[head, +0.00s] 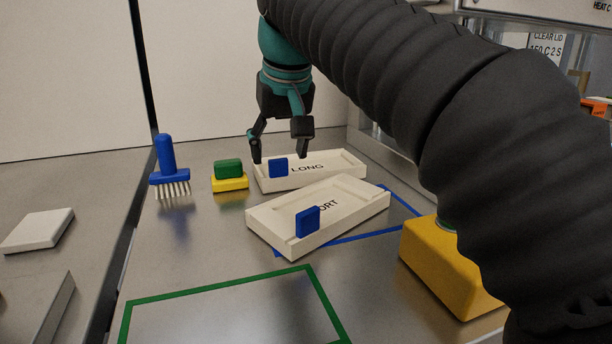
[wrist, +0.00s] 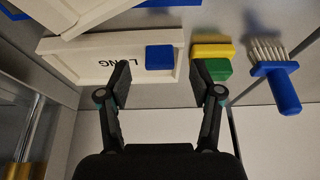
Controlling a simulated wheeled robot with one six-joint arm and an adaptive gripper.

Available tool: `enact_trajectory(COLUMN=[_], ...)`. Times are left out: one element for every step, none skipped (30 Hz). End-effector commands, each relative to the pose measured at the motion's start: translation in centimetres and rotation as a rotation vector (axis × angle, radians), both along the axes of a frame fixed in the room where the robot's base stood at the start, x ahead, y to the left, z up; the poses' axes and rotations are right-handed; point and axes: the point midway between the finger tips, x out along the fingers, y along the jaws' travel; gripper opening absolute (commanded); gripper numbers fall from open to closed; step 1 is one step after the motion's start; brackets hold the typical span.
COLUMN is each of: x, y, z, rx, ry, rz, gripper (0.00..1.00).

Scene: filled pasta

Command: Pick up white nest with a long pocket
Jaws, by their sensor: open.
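The white nest marked LONG (head: 335,164) lies flat at the back of the metal table, with a blue tab (head: 278,168) standing at its left end. My gripper (head: 281,158) hangs above that left end, open and empty. In the wrist view the LONG nest (wrist: 85,62) and its blue tab (wrist: 159,57) show beyond the left finger. The gap of my gripper (wrist: 163,85) lies around the nest's end, above it; I see no contact.
A second white nest, lettering partly hidden (head: 345,212), with a blue tab (head: 307,221), sits in front. A green and yellow block (head: 229,175) and blue brush (head: 167,165) stand left. A yellow block (head: 435,262) is right. The green outline (head: 215,285) encloses bare table.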

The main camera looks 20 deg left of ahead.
Motion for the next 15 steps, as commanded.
enact_trajectory(x=[0.1, 0.2, 0.4, 0.5, 0.5, 0.6, 0.7, 0.7, 0.7, 0.7, 0.7, 0.7, 0.7, 0.7, 0.7], y=[0.0, 0.2, 0.3, 0.3, 0.4, 0.5, 0.5, 0.5, 0.5, 0.5, 0.5, 0.5, 0.5, 0.5, 0.5], z=[-1.0, -1.3, -1.7, -1.9, -2.1, -2.3, -2.3, -2.4, -2.4, -2.4, -2.4, -2.4, -2.4, -2.4, -2.4], rx=[0.0, -0.001, -0.001, -0.001, 0.0, 0.001, 0.001, 0.001, 0.001, 0.001, 0.001, 0.001, 0.001, 0.001, 0.001], ry=[0.0, 0.001, 0.001, 0.001, 0.0, -0.001, -0.001, -0.001, -0.001, -0.001, -0.001, -0.001, -0.001, -0.001, -0.001], rz=[0.0, 0.0, 0.0, 0.0, 0.0, 0.0, 0.0, 0.0, 0.0, 0.0, 0.0, 0.0, 0.0, 0.0, 0.0], gripper=[0.65, 0.65, 0.65, 0.65, 0.65, 0.65, 0.65, 0.65, 0.65, 0.65, 0.65, 0.65, 0.65, 0.65, 0.57])
